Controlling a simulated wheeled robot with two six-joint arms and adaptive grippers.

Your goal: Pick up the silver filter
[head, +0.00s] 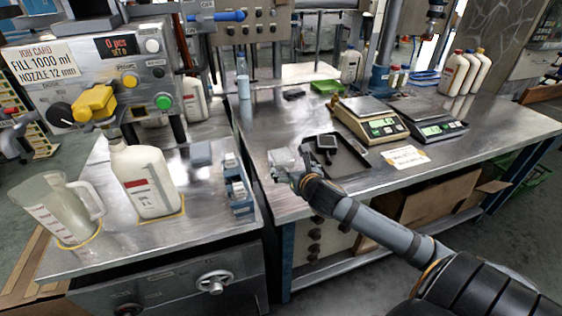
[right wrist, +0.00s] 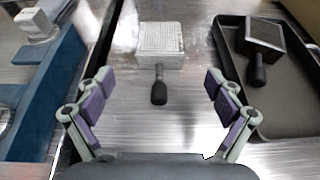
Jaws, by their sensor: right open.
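The silver filter (right wrist: 160,38) lies on the metal bench top, a square mesh head with a short black handle. Its handle points toward my right gripper (right wrist: 158,84) in the right wrist view. That gripper is open, with a finger on each side of the handle line and the mesh head beyond the fingertips. Nothing is between the fingers but the handle end, and I see no contact. In the head view the silver filter (head: 284,158) shows just past the right gripper (head: 288,172), which partly hides it. My left gripper is not in view.
A darker filter (right wrist: 262,38) lies in a black tray (right wrist: 222,62) right of the silver one. Blue-based fittings (head: 238,186) stand on the left bench. Two scales (head: 372,124) stand behind the tray. A gap separates the benches.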

